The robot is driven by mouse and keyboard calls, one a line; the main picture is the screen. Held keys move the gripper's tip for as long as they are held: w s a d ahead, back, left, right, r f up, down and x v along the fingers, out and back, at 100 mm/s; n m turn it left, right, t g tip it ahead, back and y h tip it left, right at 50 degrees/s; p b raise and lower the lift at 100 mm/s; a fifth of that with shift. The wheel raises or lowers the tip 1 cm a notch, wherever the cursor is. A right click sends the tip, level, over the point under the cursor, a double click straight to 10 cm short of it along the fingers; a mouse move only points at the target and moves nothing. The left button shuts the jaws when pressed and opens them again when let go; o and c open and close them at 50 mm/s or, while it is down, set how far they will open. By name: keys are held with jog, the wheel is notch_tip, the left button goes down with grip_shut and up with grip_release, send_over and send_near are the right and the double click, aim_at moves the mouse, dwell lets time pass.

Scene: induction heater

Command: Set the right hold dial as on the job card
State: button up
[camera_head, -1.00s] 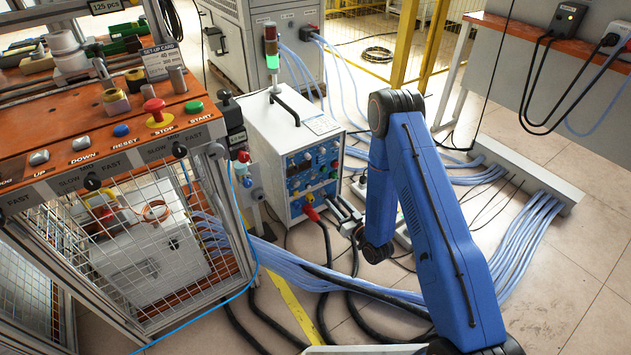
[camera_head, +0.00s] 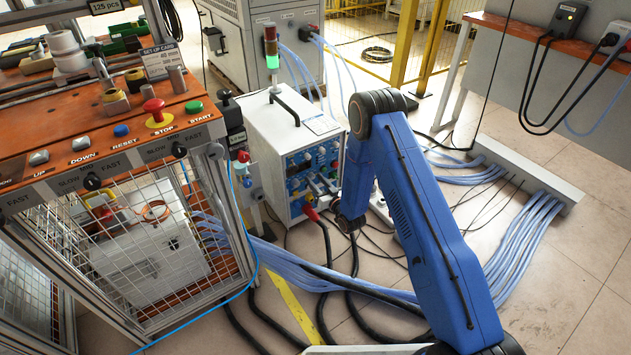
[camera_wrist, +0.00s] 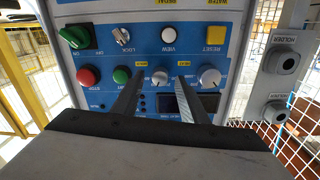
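The heater (camera_head: 275,150) is a white box with a blue control panel (camera_head: 313,165). In the wrist view the panel appears upside down. Two pale round dials show there, one near the middle (camera_wrist: 160,77) and one to its right (camera_wrist: 209,77). Their small labels are too blurred to read surely. My gripper (camera_wrist: 160,82) is open, with its two fingertips left and right of the middle dial in the picture. I cannot tell whether they touch it. In the head view my gripper (camera_head: 327,187) is at the panel, partly hidden by my arm. A set-up card (camera_head: 162,60) stands on the orange bench.
Grey holders (camera_wrist: 282,62) stand at the right. Cables (camera_head: 300,268) run across the floor. A mesh-sided bench (camera_head: 130,240) stands left of the heater.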

jog(key=shift+w+a, duration=0.1)
jog(key=shift+w, duration=0.1)
grip_shut()
